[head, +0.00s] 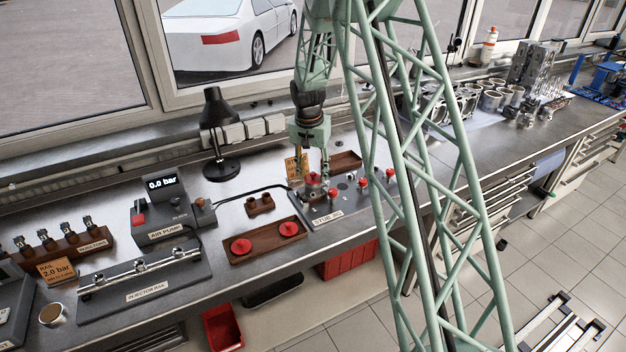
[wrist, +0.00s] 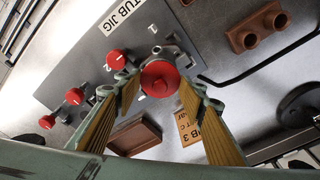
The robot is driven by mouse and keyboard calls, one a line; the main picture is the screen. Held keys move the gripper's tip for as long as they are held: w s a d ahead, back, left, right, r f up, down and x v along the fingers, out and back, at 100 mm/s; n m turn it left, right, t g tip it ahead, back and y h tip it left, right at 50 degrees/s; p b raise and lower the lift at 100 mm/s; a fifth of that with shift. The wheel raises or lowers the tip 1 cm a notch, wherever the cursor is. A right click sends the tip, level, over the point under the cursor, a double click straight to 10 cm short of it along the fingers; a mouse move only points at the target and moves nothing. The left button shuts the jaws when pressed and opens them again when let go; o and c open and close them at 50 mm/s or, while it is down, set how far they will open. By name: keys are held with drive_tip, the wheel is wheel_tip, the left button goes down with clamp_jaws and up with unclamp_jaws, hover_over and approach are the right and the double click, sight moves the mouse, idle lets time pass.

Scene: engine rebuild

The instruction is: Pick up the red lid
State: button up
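A round red lid (wrist: 160,82) stands at the near end of the STUB JIG plate, beside the number 1; it also shows in the head view (head: 312,179). My gripper (wrist: 158,92) points down over it, with one finger on each side. The fingers look open, their tips close to the lid's edges; I cannot make out contact. Smaller red knobs (wrist: 117,61) sit in a row along the jig.
A small brown tray (wrist: 136,136) and an orange card (wrist: 188,128) are close to my fingers. A brown two-hole block (head: 260,204), the air pump (head: 170,218) and a black lamp (head: 221,165) stand to the left. The window side limits room behind.

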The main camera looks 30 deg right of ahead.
sight(313, 173)
drive_tip(key=shift+r, duration=0.15)
idle(0.3)
drive_tip(key=shift+r, duration=1.6)
drive_tip(key=s+a+b, duration=0.1)
drive_tip(key=s+a, duration=0.1)
drive_tip(key=s, duration=0.5)
drive_tip(key=s+a+r+b, duration=0.1)
drive_tip(key=s+a, duration=0.1)
drive_tip(key=s, duration=0.6)
drive_tip(key=shift+s+r, duration=0.2)
drive_tip(key=shift+s, duration=0.05)
drive_tip(key=w+a+f+n+b, duration=0.1)
drive_tip(key=a+f+n+b, duration=0.1)
drive_tip(key=a, duration=0.3)
drive_tip(key=w+a+f+n+b, duration=0.2)
drive_tip(key=a+n+b, duration=0.1)
drive_tip(key=a, duration=0.3)
drive_tip(key=w+a+f+n+y+b, duration=0.1)
drive_tip(key=a+f+n+b, duration=0.1)
drive_tip(key=a, duration=0.4)
drive_tip(key=shift+w+a+n+b, duration=0.2)
drive_tip(key=shift+w+n+b, duration=0.1)
drive_tip(key=shift+n+b, duration=0.55)
drive_tip(key=shift+a, duration=0.15)
